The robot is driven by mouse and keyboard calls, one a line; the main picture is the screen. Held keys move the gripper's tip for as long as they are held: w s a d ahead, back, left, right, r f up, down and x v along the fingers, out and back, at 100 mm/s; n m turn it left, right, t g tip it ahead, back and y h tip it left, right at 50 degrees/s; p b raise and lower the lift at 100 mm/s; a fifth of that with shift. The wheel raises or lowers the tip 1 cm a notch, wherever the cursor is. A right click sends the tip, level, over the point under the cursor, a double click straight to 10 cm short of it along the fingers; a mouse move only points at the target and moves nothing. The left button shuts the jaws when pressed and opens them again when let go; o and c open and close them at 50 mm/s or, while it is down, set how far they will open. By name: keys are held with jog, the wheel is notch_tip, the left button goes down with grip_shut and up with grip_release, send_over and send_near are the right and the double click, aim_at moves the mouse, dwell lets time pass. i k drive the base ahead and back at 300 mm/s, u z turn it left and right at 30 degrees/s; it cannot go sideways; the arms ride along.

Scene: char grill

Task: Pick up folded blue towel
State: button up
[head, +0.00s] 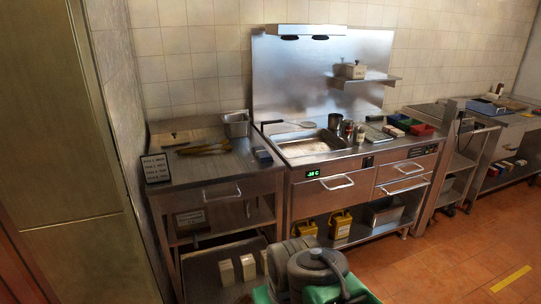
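A small blue-grey block-like item (263,156) lies at the right edge of the left steel counter, near the grill unit. It may be the folded blue towel, but it is too small to be sure. Grey rounded links of my own arm show at the bottom middle, well in front of the counters. My gripper cannot be made out in this view, and nothing of mine touches the blue-grey item.

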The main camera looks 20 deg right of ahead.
aim_at(261, 153)
jog(key=z, duration=0.4)
jog(key=i, duration=0.6)
jog(key=z, duration=1.5)
jog(key=i, duration=2.35)
jog(key=u, duration=2.4)
jog(key=i, duration=0.35)
jog(key=u, duration=2.85)
